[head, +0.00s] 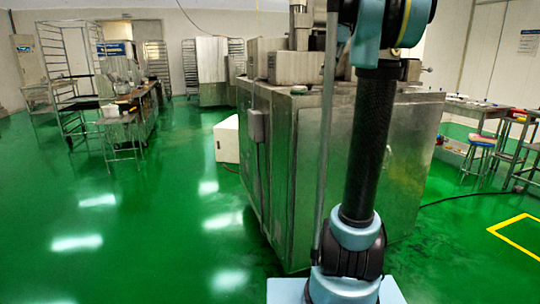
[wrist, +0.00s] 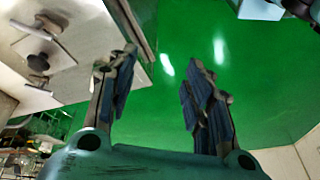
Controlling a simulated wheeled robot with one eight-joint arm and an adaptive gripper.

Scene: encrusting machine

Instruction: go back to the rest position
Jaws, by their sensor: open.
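My gripper (wrist: 158,95) shows in the wrist view with its two fingers wide apart. It is open, with nothing between the fingers but green floor behind them. In the head view my arm stands upright right of the middle and runs out of the top of the picture; the gripper itself is not seen there. The large steel encrusting machine (head: 275,150) stands directly behind my arm in the head view. My arm hides part of its front.
A white box (head: 227,140) sits on the floor left of the machine. Wire racks (head: 65,80) and a worktable (head: 120,118) stand at the far left. A blue-topped stool (head: 482,141) and tables are at the right. The green floor at left is clear.

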